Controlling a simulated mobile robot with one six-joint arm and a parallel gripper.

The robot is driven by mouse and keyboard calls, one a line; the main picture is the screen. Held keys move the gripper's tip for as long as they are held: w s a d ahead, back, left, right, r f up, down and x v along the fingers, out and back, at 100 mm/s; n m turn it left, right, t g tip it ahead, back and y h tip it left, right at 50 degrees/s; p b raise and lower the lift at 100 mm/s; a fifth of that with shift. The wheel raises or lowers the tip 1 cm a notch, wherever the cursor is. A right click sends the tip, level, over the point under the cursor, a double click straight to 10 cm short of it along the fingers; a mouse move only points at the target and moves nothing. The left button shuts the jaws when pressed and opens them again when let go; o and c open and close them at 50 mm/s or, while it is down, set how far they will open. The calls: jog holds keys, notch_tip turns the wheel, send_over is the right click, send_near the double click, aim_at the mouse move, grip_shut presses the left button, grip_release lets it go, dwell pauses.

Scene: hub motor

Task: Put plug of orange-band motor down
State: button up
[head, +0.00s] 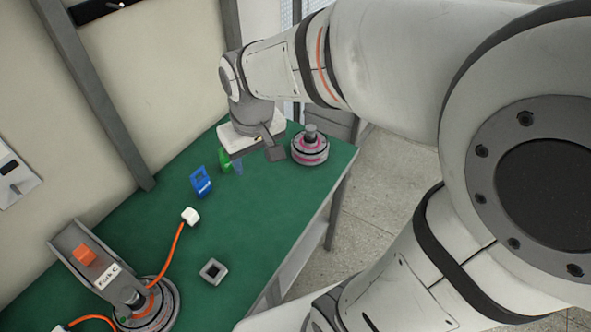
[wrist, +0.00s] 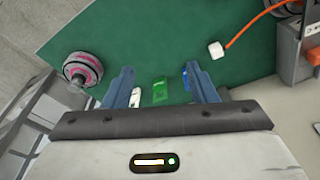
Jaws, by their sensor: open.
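The white plug (head: 190,215) lies on the green table, at the end of an orange cable (head: 176,250). The cable runs to the motor (head: 160,312) with orange on it, at the lower left under a grey fork. The plug also shows at the upper right of the wrist view (wrist: 216,50), outside the fingers. My gripper (wrist: 161,80) is open, with nothing held between its two blue-grey fingers. In the head view my gripper (head: 257,159) is over the far part of the table, apart from the plug; its fingers are partly hidden.
A pink-band motor (head: 310,150) stands at the far right of the table. A green piece (wrist: 160,90) and a blue piece (head: 201,183) are near my gripper. The fork labelled Fork C (head: 108,274) stands lower left. A small square part (head: 214,271) lies near the front edge.

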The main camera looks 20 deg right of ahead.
jog(key=s+d+r+m+t, duration=0.1)
jog(key=s+d+m, duration=0.1)
jog(key=s+d, duration=0.3)
jog(key=s, duration=0.4)
jog(key=shift+d+r+m, duration=0.15)
jog(key=shift+d+m, duration=0.15)
jog(key=shift+d, duration=0.1)
